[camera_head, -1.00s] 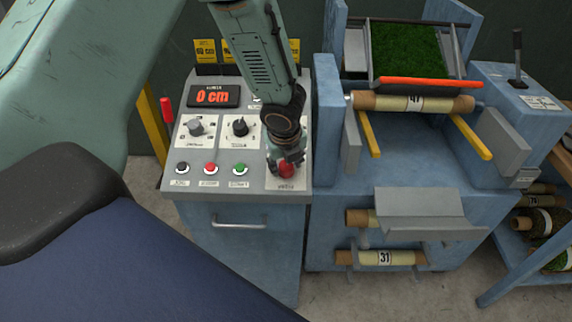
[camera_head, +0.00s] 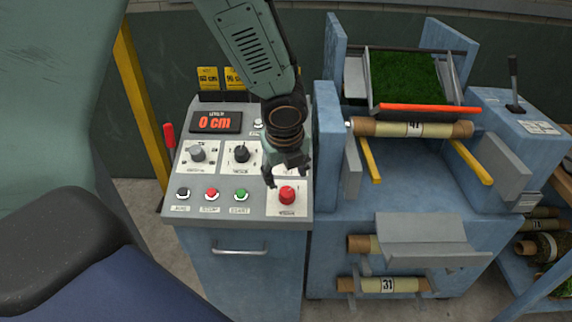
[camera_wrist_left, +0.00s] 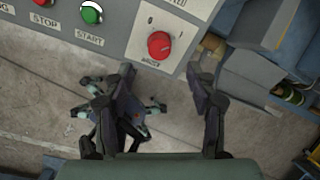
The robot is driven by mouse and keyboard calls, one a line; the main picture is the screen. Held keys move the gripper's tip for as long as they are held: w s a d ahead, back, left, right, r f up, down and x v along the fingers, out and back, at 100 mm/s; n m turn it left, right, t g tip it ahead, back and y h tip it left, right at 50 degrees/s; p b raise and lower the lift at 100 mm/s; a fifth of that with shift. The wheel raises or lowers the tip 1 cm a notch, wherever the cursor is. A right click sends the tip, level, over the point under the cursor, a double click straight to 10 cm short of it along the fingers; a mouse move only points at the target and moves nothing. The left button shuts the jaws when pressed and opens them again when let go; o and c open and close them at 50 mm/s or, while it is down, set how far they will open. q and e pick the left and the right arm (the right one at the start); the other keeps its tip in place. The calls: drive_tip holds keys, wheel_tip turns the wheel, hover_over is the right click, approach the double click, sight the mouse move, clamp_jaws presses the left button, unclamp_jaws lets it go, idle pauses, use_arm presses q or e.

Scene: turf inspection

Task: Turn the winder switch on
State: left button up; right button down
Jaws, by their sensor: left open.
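The winder switch (camera_head: 287,195) is a red round knob on a pale plate at the lower right corner of the grey control panel (camera_head: 190,216). In the left wrist view the red knob (camera_wrist_left: 159,45) sits ahead of the fingertips, roughly centred between them. I cannot tell which way the knob is turned. My left gripper (camera_head: 287,175) is open and empty, just above the knob in the head view, with the fingers apart from it. In the left wrist view my left gripper (camera_wrist_left: 160,74) has its two dark fingers spread wide. My right gripper is not in view.
Black, red (camera_head: 211,194) and green (camera_head: 241,194) buttons line the panel's front, with two dials (camera_head: 241,153) behind them. A display (camera_head: 214,122) reads 0 cm. The blue winding machine (camera_head: 350,235) with rolls and turf stands close on the right.

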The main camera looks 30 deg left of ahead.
use_arm(q)
drive_tip(key=shift+v, duration=1.65)
drive_tip(key=shift+w, duration=0.1)
drive_tip(key=w+d+n+t+h, duration=0.1)
drive_tip(key=d+n+t+h, duration=0.15)
drive_tip(key=d+n, duration=0.35)
drive_tip(key=s+d+f+n+h+b, duration=0.1)
drive_tip(key=s+f+n+b, duration=0.1)
drive_tip(key=f+n, duration=0.45)
drive_tip(key=s+d+f+n+b, duration=0.1)
drive_tip(key=s+f+n+b, duration=0.15)
drive_tip(key=f+n, duration=0.35)
drive_tip(key=s+a+f+n+g+y+b, duration=0.1)
drive_tip(key=s+f+n+g+b, duration=0.5)
drive_tip(key=s+f, duration=1.9)
wheel_tip(320, 180, down, 3)
drive_tip(key=a+n+b, duration=0.1)
drive_tip(key=b, duration=0.4)
drive_tip(key=shift+s+y, duration=0.2)
drive_tip(key=shift+y, duration=0.15)
